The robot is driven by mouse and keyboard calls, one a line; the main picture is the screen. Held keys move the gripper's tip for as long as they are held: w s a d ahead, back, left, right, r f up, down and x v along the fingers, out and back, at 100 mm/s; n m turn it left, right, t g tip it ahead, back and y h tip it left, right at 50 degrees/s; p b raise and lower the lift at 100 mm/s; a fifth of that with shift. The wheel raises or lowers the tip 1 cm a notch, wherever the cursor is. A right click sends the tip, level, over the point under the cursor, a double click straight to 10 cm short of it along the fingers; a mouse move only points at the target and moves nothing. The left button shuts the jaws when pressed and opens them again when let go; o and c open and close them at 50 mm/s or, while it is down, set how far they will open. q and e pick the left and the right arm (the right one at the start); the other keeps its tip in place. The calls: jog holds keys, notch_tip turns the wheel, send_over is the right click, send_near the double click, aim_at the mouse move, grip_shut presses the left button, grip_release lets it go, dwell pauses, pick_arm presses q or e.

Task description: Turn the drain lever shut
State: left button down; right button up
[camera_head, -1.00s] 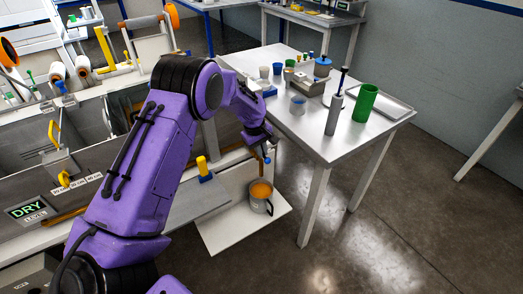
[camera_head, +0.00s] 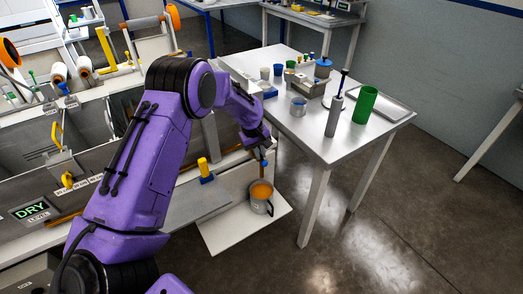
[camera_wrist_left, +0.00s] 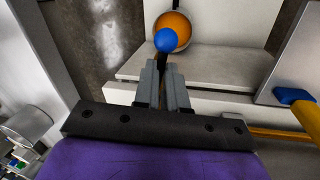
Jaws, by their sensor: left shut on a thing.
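My left gripper (camera_wrist_left: 164,88) is shut on the drain lever, whose round blue knob (camera_wrist_left: 165,40) sticks out just past the fingertips in the left wrist view. The fingers hide most of the lever's shaft. In the head view my left gripper (camera_head: 262,147) is at the end of the tank, with the blue knob (camera_head: 264,163) just below it. A grey mug of orange liquid (camera_head: 261,194) stands on a white shelf below. The mug's orange liquid (camera_wrist_left: 172,24) also shows past the knob in the wrist view. My right gripper is not in view.
A yellow handle with a blue base (camera_head: 206,178) stands left of the gripper. A white table (camera_head: 307,139) with cups, a green cylinder (camera_head: 365,104) and a tray is at the right. A sign (camera_head: 30,209) on the tank reads DRY. The floor at right is clear.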

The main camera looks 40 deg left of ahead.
pick_arm(q)
jog(key=a+m+g, duration=0.1)
jog(key=a+m, duration=0.2)
jog(key=m, duration=0.4)
jog(key=s+a+m+g+b, duration=0.1)
jog(key=a+m, duration=0.2)
jog(key=m, duration=0.5)
jog(key=shift+a+g+h, duration=0.25)
jog(key=shift+g+h, duration=0.05)
jog(key=shift+h, duration=0.1)
jog(key=shift+s+m, duration=0.1)
jog(key=shift+m, duration=0.4)
jog(key=c, duration=1.2)
grip_release()
jog(key=r, duration=0.3)
jog(key=a+r+b, duration=0.1)
jog(key=r, duration=0.3)
jog(key=w+a+r, duration=0.1)
jog(key=r, duration=0.2)
jog(key=shift+r+b, duration=0.2)
jog(key=shift+b, duration=0.15)
